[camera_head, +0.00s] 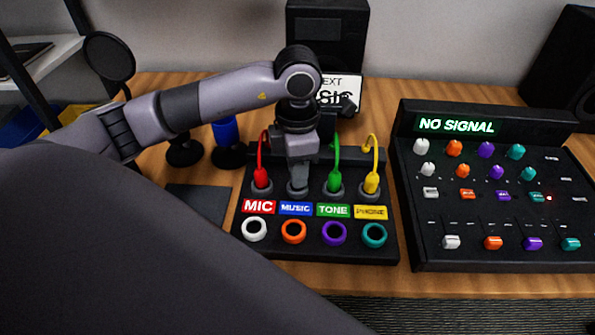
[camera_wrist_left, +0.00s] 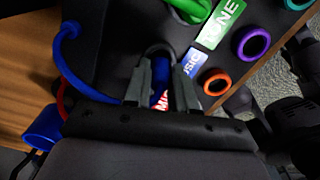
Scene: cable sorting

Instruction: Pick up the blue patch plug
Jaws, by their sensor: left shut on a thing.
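My left gripper (camera_head: 298,188) points down at the MUSIC position of the black patch panel (camera_head: 318,250), between the red and green plugs. Its fingers also show in the left wrist view (camera_wrist_left: 160,95), closed on the blue patch plug (camera_wrist_left: 158,92). The fingers hide most of the plug, and the head view does not show it. A blue cable (camera_wrist_left: 72,65) loops beside the gripper in the wrist view. I cannot tell whether the plug still sits in its socket.
The red plug (camera_head: 261,176), green plug (camera_head: 335,180) and yellow plug (camera_head: 372,182) stand close by in the panel. Coloured ring sockets, such as the orange one (camera_head: 293,232), lie in front. A mixer (camera_head: 480,255) reading NO SIGNAL stands right. A blue cylinder (camera_head: 226,131) stands behind left.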

